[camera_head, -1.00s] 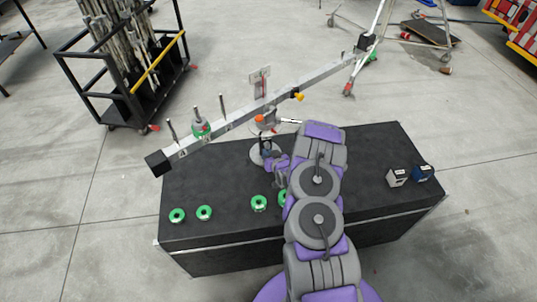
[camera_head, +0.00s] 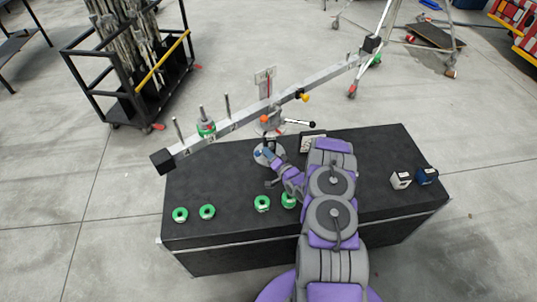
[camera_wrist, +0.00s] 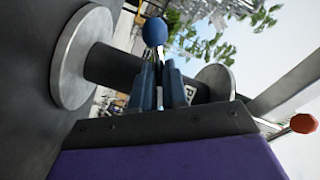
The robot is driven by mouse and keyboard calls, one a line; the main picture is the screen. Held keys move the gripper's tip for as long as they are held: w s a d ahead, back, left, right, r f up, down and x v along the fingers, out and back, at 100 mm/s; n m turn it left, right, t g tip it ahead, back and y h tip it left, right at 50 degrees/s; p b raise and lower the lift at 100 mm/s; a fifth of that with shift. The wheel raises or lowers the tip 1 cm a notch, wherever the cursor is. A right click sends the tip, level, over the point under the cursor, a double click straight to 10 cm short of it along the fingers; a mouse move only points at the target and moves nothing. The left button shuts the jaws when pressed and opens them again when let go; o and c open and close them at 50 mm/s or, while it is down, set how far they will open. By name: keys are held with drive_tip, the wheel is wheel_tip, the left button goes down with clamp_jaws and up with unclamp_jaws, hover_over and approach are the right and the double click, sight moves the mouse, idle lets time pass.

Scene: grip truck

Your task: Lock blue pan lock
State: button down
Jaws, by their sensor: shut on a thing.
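The blue pan lock (camera_wrist: 154,32) shows in the wrist view as a blue ball knob standing just beyond my fingertips. My gripper (camera_wrist: 158,68) has its two blue-grey fingers close together at the base of the knob, shut on the lock; the fingers hide the contact. In the head view my gripper (camera_head: 268,154) is at the tripod-head column on the black table, and the lock is too small there to make out clearly. In the wrist view the dark column (camera_wrist: 115,70) with its round metal flange (camera_wrist: 82,56) lies right behind the fingers.
A long metal beam (camera_head: 235,124) crosses above the black table (camera_head: 225,240). An orange-red knob (camera_wrist: 303,123) is at the right of the wrist view. Green rings (camera_head: 207,212) lie along the front of the table. Two small boxes (camera_head: 401,180) stand on the right.

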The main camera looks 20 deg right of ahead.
drive_tip(key=shift+w+d+r+m+t, duration=0.3)
drive_tip(key=shift+d+r+m+t, duration=0.25)
drive_tip(key=shift+r+m, duration=0.25)
drive_tip(key=shift+d, duration=0.1)
drive_tip(key=c, duration=1.2)
unclamp_jaws()
drive_tip(key=shift+d+f, duration=0.15)
drive_tip(key=shift+d, duration=0.05)
drive_tip(key=shift+o, duration=0.2)
drive_tip(key=shift+s+a+f, duration=0.15)
drive_tip(key=shift+a+f, duration=0.1)
drive_tip(key=shift+f, duration=0.1)
drive_tip(key=shift+s+a, duration=0.15)
drive_tip(key=shift+a, duration=0.05)
drive_tip(key=s+d+p, duration=0.1)
drive_tip(key=s, duration=0.4)
drive_tip(key=s+d+p, duration=0.1)
drive_tip(key=s, duration=0.5)
drive_tip(key=s+d+p, duration=0.1)
drive_tip(key=s, duration=0.5)
drive_tip(key=shift+f, duration=0.35)
